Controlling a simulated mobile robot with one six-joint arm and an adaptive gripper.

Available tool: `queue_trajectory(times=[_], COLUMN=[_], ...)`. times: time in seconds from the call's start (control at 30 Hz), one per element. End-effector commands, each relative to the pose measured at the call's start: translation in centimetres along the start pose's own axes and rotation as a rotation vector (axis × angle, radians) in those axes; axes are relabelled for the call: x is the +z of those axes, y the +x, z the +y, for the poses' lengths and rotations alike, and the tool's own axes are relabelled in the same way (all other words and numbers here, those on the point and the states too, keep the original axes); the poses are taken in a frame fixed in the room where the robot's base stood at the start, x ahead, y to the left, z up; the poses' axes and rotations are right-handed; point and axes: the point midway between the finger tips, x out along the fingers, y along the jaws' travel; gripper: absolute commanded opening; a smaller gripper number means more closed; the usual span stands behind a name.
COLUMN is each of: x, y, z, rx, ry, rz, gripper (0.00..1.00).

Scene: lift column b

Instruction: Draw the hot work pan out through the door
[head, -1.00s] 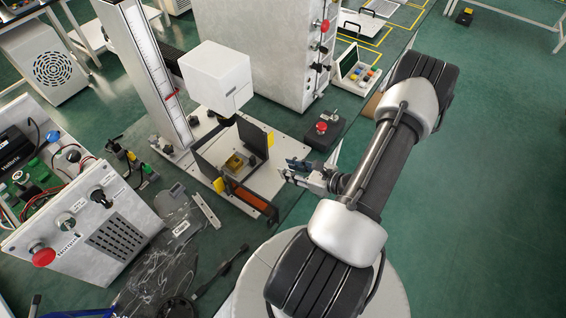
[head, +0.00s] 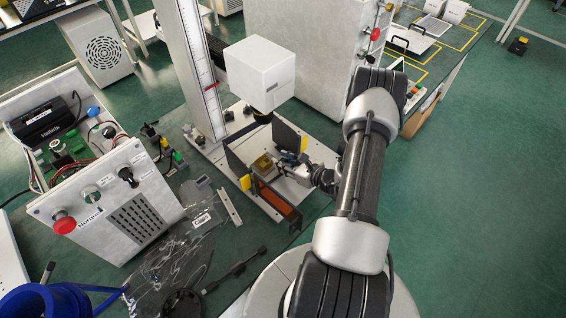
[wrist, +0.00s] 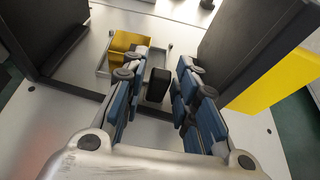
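The hot work pan (wrist: 103,62) is a shallow metal tray with a yellow block (wrist: 125,44) in it; the block also shows in the head view (head: 262,164). A black handle (wrist: 158,85) stands at the pan's near side. My gripper (wrist: 167,62) is open, with blue-padded fingers on either side of the handle. I see gaps beside the handle, so it does not look gripped. In the head view my gripper (head: 297,163) reaches between the dark panels from the right. My fingers hide part of the pan's near side.
A dark panel (wrist: 255,45) with a yellow tab (wrist: 270,75) stands close to my gripper's right. Another dark panel (wrist: 50,45) is at left. The white column head (head: 259,73) hangs above.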

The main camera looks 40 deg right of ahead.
Motion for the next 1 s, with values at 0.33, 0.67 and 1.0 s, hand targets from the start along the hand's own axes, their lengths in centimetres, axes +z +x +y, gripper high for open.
queue_trajectory(times=[0.33,0.67,1.0], x=[0.04,0.05,0.18], y=[0.83,0.79,0.79], z=[-0.01,-0.02,-0.07], rx=[0.0,-0.001,-0.001], ry=[0.001,0.0,-0.001], rz=[0.0,0.0,-0.004], gripper=[0.28,0.1,0.0])
